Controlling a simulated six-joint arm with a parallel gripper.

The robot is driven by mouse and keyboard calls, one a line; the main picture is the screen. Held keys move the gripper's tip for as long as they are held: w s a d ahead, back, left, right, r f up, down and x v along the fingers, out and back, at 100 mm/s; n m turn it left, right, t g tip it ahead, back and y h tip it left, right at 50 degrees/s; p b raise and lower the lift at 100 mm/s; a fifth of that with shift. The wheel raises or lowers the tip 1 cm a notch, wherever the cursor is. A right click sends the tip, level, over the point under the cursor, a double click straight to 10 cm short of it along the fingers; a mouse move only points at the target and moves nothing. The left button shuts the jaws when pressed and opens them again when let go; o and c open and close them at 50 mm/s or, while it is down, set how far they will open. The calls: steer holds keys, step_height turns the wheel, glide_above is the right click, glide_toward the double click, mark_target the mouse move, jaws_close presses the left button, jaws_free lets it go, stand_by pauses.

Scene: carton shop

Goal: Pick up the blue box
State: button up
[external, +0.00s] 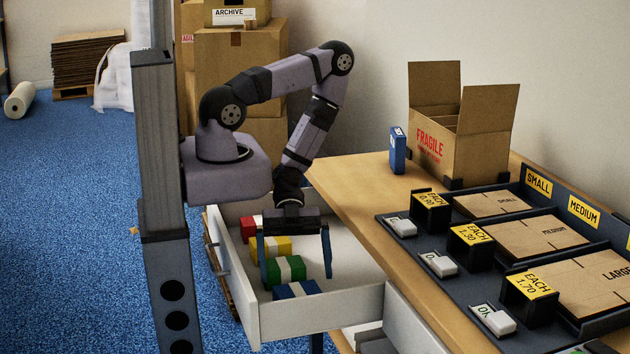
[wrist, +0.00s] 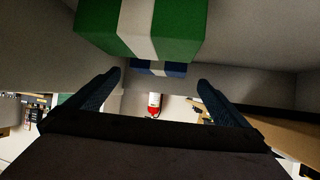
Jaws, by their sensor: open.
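A blue box (external: 297,290) with a white band lies at the near end of the open drawer (external: 318,318). It also shows partly behind the green box in the wrist view (wrist: 176,69). My gripper (external: 296,278) is open and points down into the drawer, with nothing held. Its fingers (wrist: 160,77) are spread apart in the wrist view. The green box (external: 274,270) with a white band is beside the blue one and fills the top of the wrist view (wrist: 186,25). A yellow box (external: 271,247) and a red box (external: 248,227) lie farther back in the drawer.
The drawer walls surround the boxes. The wooden table (external: 352,187) stands to the right, with an open FRAGILE carton (external: 480,150), a small upright blue pack (external: 398,155) and a dark tray (external: 393,219) of flat cartons. A grey post (external: 156,150) stands in front at left.

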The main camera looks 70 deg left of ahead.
mark_target(298, 289)
steer(key=shift+x, duration=1.9)
steer(key=shift+f, duration=0.1)
steer(key=c, duration=1.2)
